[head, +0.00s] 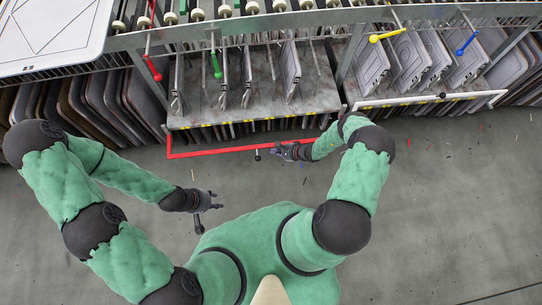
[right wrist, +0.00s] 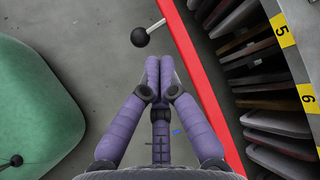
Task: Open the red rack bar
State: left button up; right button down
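The red rack bar (head: 215,151) runs along the front of the left rack, with its left end bent back toward the rack. A black ball knob (head: 257,155) on a pale stem sticks out from the bar on the floor side. My right gripper (head: 283,152) is just right of the knob, close to the bar. In the right wrist view its purple fingers (right wrist: 159,65) are together with nothing seen between them. The knob (right wrist: 140,37) is ahead and slightly left of the fingertips, apart from them; the red bar (right wrist: 205,85) passes on the right. My left gripper (head: 213,200) hangs over the floor, clear of the bar; its fingers are too small to judge.
Flat panels (head: 290,72) stand in the rack behind the bar. A white bar (head: 430,99) fronts the right rack. Coloured handles, such as the green one (head: 216,65), hang above. Open grey floor (head: 440,200) with small scraps lies to the right.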

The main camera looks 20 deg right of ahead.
jog(key=shift+s+d+r, duration=0.2)
jog(key=shift+d+r, duration=0.15)
jog(key=shift+a, duration=0.1)
